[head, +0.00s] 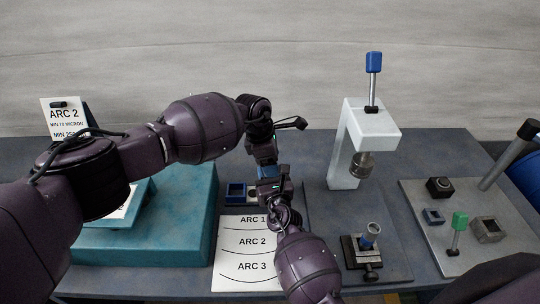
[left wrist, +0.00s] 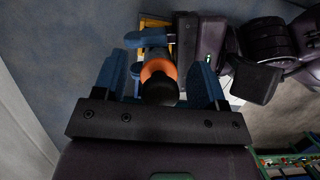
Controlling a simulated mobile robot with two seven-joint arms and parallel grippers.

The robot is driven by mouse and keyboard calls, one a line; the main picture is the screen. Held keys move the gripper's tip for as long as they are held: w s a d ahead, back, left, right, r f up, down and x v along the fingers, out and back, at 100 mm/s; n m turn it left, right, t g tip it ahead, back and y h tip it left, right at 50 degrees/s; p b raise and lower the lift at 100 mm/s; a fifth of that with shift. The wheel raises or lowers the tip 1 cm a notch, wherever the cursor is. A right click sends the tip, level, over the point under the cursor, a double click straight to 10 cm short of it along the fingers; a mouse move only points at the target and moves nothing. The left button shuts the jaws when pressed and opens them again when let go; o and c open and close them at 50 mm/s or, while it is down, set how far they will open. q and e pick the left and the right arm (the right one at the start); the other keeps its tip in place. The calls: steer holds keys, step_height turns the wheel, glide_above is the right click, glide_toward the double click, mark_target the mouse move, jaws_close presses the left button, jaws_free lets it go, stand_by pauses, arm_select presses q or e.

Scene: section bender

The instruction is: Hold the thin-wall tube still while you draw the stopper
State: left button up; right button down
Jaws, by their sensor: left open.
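My left gripper (head: 266,166) points down over the middle of the table in the head view. In the left wrist view its blue fingers stand apart, one on each side of an orange piece (left wrist: 157,69) with a round black end (left wrist: 160,90). These look like the tube's end and the stopper, but I cannot tell which part is which. The fingers do not clearly touch them. My right gripper (head: 270,189) is just below the left one, and comes in from the right in the left wrist view.
A white sheet marked ARC 1 to ARC 3 (head: 228,262) lies in front. A blue tray (head: 236,192) is beside the grippers. A teal block (head: 190,235) stands left; a white press (head: 343,155), a clamp (head: 366,252) and a grey board with small parts (head: 420,245) are right.

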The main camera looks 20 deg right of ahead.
arm_select(q)
steer(key=c, duration=1)
steer(key=shift+c, duration=0.2)
steer(key=shift+r, duration=0.45)
steer(key=shift+r, duration=0.65)
steer(key=shift+r, duration=0.15)
steer(key=shift+r, duration=1.95)
arm_select(e)
steer(key=c, duration=0.7)
jaws_free()
